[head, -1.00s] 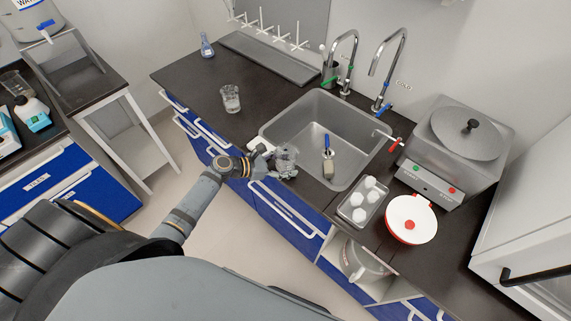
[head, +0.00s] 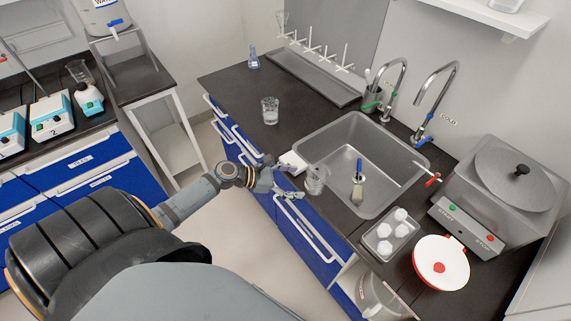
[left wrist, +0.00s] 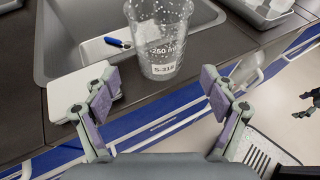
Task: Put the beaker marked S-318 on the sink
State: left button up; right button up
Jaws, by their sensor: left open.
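The clear glass beaker marked S-318 (left wrist: 163,48) stands upright on the dark counter strip at the front rim of the sink (left wrist: 62,40). In the head view the beaker (head: 316,178) is just outside the grey sink basin (head: 338,135). My left gripper (left wrist: 158,85) is open, its two fingers spread on the near side of the beaker. The fingers look apart from the glass. In the head view the left gripper (head: 290,188) is at the counter's front edge, left of the beaker.
A white block (head: 293,163) lies beside the left finger. A blue-handled brush (head: 358,180) is in the sink. Another glass beaker (head: 270,110) stands on the counter left of the sink. A tray with white pieces (head: 390,237) and a white round lid (head: 441,262) are to the right.

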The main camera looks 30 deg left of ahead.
pick_arm(q)
jog(key=shift+v, duration=2.25)
jog(key=s+a+f+m+g+y, duration=0.1)
jog(key=s+a+f+m+y, duration=0.3)
jog(key=f, duration=0.6)
jog(key=s+a+f+m+g+y, duration=0.25)
jog(key=s+a+f, duration=0.2)
jog(key=f, duration=0.55)
jog(key=s+a+f+m+y, duration=0.25)
jog(key=s+f+m, duration=0.2)
jog(key=f, duration=0.45)
jog(key=s+d+f+m+g, duration=0.1)
jog(key=s+d+f+m, duration=0.2)
jog(key=s, duration=0.4)
jog(key=s+d+f+m+g+y, duration=0.1)
jog(key=s+d+f+m+g, duration=0.1)
jog(key=s+d+f+m, duration=0.2)
jog(key=s+d+f+m+g, duration=0.1)
jog(key=s+d+f+m, duration=0.2)
jog(key=s+f+m, duration=0.3)
jog(key=s+m, duration=0.3)
jog(key=s, duration=0.1)
jog(key=shift+s+d+f+y, duration=0.2)
jog(key=shift+s+d+y, duration=0.05)
jog(key=shift+d+y, duration=0.1)
jog(key=shift+g, duration=0.25)
